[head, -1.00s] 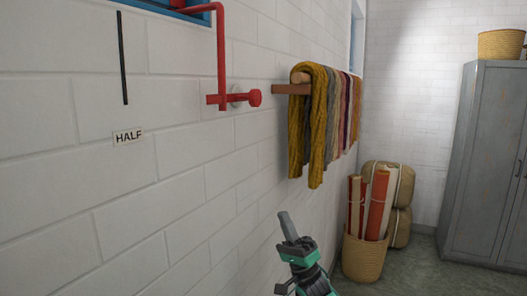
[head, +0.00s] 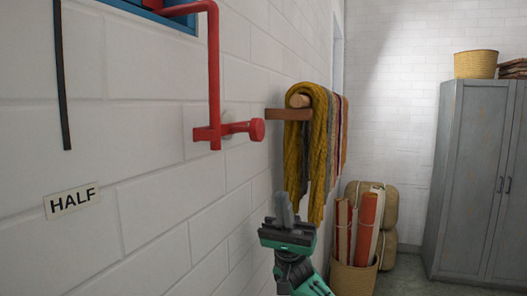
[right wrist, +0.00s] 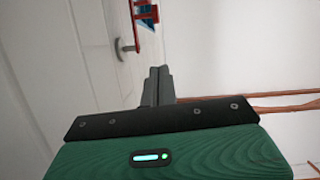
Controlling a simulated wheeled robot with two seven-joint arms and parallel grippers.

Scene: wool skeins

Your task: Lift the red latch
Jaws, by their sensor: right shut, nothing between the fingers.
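The red latch (head: 214,85) is a bent bar on the white brick wall, with a short crossbar ending in a round red knob (head: 257,130). Its upper end runs to a blue frame at the top left. My right gripper (head: 284,205) is shut and empty, pointing up, below and a little right of the knob and apart from it in the picture. In the right wrist view the shut fingers (right wrist: 159,80) show below a red part (right wrist: 143,12) at the top edge. My left gripper is not in view.
A wooden rail (head: 289,114) with hanging wool, mustard (head: 318,150) in front, juts from the wall beyond the latch. A basket (head: 352,276) of red and cream rolls stands behind my gripper. A grey cabinet (head: 478,180) is at right. A HALF label (head: 72,201) is at left.

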